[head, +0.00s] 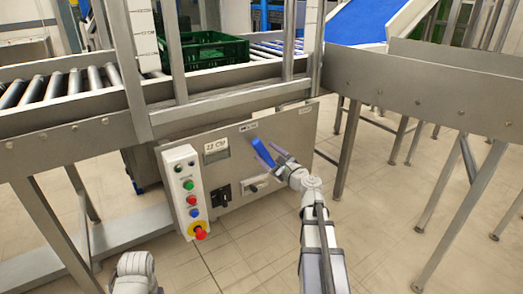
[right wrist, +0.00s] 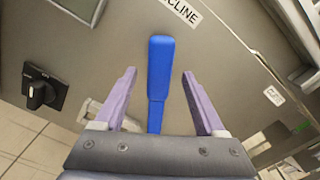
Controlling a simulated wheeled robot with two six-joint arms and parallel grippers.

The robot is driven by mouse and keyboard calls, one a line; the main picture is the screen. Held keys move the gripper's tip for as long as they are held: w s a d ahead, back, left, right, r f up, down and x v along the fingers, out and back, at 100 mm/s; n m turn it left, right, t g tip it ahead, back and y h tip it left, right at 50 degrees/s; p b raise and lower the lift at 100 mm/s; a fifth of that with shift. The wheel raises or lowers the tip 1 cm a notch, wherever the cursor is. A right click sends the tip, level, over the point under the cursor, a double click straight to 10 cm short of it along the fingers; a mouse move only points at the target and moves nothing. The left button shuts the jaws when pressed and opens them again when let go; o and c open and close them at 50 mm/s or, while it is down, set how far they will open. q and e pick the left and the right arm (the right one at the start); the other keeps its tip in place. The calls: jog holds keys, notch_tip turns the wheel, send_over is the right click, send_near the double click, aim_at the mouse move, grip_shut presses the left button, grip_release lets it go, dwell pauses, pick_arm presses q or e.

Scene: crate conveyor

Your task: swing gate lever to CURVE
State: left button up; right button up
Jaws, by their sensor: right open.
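The gate lever is a blue handle (head: 262,151) on the front of the grey control panel under the conveyor. In the right wrist view the lever (right wrist: 161,65) points up toward a label (right wrist: 180,10) of which "CLINE" can be read. My right gripper (head: 266,146) is open at the lever. In the right wrist view its purple fingers (right wrist: 158,76) stand one on each side of the lever, with a gap on both sides. The lever's lower end is hidden behind the gripper body. My left gripper is not in view; only part of my left arm shows at the bottom.
A button box (head: 186,190) with a red stop knob stands left of the lever. A black rotary switch (head: 221,195) and a small display (head: 216,151) are on the panel. A green crate (head: 205,52) sits on the rollers above. Metal legs stand to the right.

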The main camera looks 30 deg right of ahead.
aim_at(262, 150)
jog(key=w, duration=0.3)
jog(key=shift+w+a, duration=0.15)
jog(key=shift+w, duration=0.2)
grip_shut()
dwell(1.1)
